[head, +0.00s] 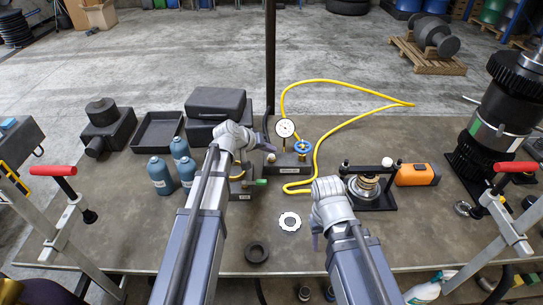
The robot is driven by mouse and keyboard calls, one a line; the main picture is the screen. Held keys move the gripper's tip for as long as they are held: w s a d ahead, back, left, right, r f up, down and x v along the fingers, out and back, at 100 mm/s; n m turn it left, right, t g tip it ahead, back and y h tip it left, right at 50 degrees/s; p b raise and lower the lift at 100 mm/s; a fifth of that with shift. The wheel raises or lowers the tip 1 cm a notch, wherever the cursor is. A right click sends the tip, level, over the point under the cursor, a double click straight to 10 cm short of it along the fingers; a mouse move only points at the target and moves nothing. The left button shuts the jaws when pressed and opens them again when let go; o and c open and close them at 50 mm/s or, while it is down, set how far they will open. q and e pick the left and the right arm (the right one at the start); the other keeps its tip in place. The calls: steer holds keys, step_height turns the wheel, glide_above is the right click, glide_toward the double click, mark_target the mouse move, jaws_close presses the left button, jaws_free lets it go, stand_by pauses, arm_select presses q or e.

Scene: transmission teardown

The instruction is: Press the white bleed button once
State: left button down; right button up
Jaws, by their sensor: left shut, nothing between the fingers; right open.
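A gauge station with a white round dial (285,128) and a blue handwheel (303,147) stands on a dark base (288,170) near the middle of the table. A small pale spot (271,158) shows on its left side; I cannot tell whether it is the white bleed button. My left gripper (267,140) is shut and empty, just left of the dial, with its dark fingers close to the station. Whether they touch it I cannot tell. My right gripper (316,236) is open and empty, above the table right of the white toothed ring (290,222).
A yellow hose (322,150) loops around the station's right side. Blue bottles (160,176) and a black tray (157,132) stand left. A press fixture (368,192) with a white ball stands right, beside an orange device (418,174). A dark ring (257,252) lies in front.

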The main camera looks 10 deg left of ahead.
arm_select(q)
steer(key=shift+f, duration=0.1)
arm_select(e)
steer(key=shift+f, duration=0.1)
arm_select(q)
steer(key=shift+f+b, duration=0.3)
steer(key=shift+b, duration=0.15)
arm_select(e)
steer(key=shift+f, duration=0.3)
